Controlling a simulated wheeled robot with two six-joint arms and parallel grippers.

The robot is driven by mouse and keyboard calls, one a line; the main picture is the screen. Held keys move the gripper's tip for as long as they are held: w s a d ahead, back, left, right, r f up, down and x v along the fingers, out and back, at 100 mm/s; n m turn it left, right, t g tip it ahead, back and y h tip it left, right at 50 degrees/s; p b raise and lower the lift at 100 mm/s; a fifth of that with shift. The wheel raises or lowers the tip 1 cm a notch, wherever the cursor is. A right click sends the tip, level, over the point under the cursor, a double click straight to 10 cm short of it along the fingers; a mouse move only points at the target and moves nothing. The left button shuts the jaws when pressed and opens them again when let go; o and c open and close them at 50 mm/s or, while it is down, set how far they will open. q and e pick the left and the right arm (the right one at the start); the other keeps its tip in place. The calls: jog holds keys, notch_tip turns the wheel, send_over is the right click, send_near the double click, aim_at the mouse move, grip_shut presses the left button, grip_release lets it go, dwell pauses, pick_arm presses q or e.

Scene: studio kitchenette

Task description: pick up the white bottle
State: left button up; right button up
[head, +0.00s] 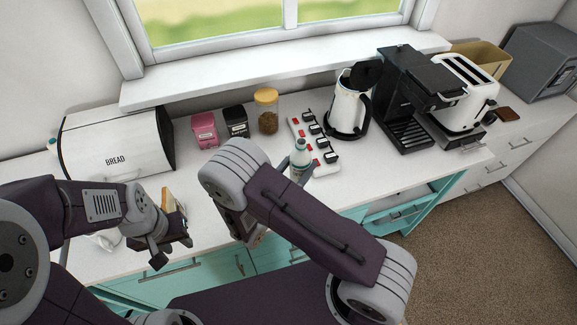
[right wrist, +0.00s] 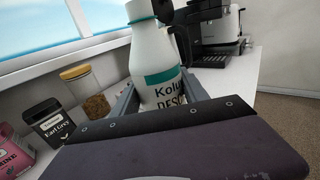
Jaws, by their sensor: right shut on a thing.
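The white bottle (head: 300,160) has a teal band and dark lettering. In the head view its upper part shows behind my right arm, and its lower part is hidden. In the right wrist view the bottle (right wrist: 158,62) stands between the two grey fingers of my right gripper (right wrist: 158,88), which is shut on it. I cannot tell whether its base touches the counter.
A power strip (head: 311,140) with plugs lies just behind the bottle. A kettle (head: 349,106), coffee machine (head: 408,95) and toaster (head: 462,95) stand to the right. A spice jar (head: 266,112), black tin (head: 236,121), pink tin (head: 205,129) and bread bin (head: 115,140) stand left.

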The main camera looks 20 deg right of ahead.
jog(key=s+d+r, duration=0.3)
jog(key=d, duration=0.2)
jog(key=shift+d+r+b, duration=0.15)
jog(key=shift+r+b, duration=0.15)
jog(key=shift+r, duration=0.05)
jog(key=shift+s, duration=0.1)
